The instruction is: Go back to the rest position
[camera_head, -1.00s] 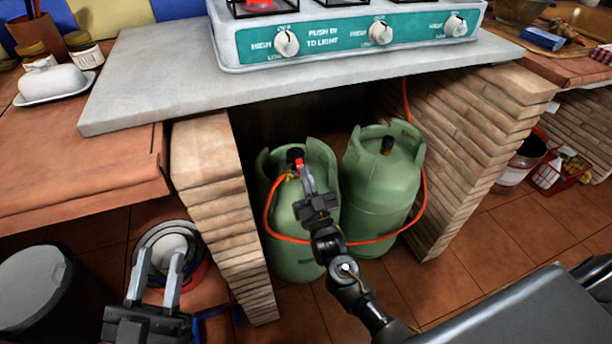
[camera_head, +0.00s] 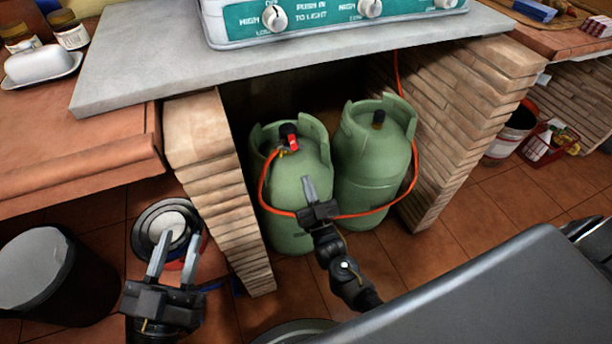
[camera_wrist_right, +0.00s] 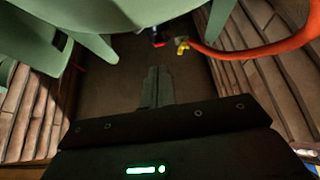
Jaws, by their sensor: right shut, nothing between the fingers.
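My right gripper (camera_head: 307,179) is shut and empty. It appears in front of the left green gas bottle (camera_head: 291,187) in the head view, its tips below the red-and-black regulator (camera_head: 290,140). The right wrist view shows the closed fingers (camera_wrist_right: 157,72) apart from the red part of the regulator (camera_wrist_right: 158,38). My left gripper (camera_head: 180,238) is open and empty at the lower left, its fingers in front of a round metal-rimmed container (camera_head: 145,228) on the floor.
A second gas bottle (camera_head: 371,160) stands beside the first. An orange hose (camera_head: 354,214) loops across both. Brick walls (camera_head: 213,165) flank them under the grey counter (camera_head: 130,62) with the stove (camera_head: 320,25). A dark bin (camera_head: 60,275) stands at lower left.

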